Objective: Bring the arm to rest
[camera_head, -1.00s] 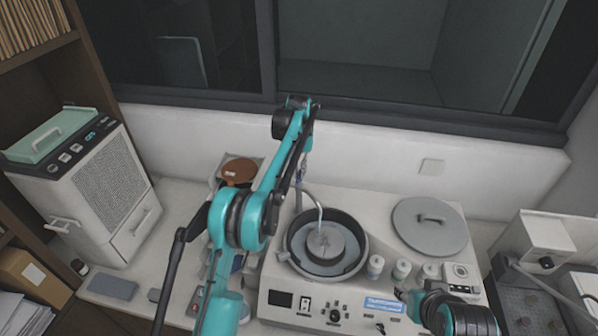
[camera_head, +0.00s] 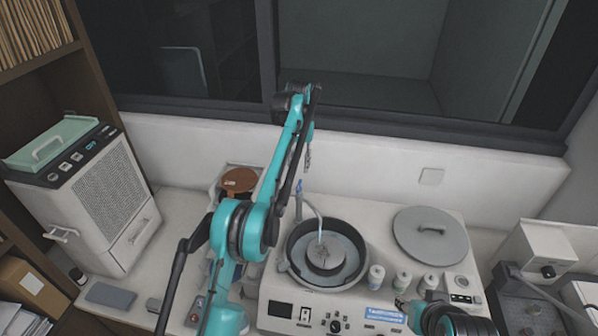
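My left arm comes in from the bottom left and rises over the bench, its upper joint in front of the dark window. My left gripper (camera_head: 308,156) is small and partly hidden behind the arm's dark bar. It hangs above the back of the polishing machine, apart from the bowl, and nothing clear shows in it. My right gripper (camera_head: 401,303) is mostly hidden by its own arm at the machine's front right, close to the small bottles. Whether either gripper is open or shut cannot be made out.
The white machine (camera_head: 285,290) has a round dark-rimmed bowl (camera_head: 360,277) with a thin spout above it. A grey lid (camera_head: 430,245) lies to its right beside several small bottles (camera_head: 376,276). A white boxy unit (camera_head: 95,205) stands left. A grey device (camera_head: 545,250) stands right.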

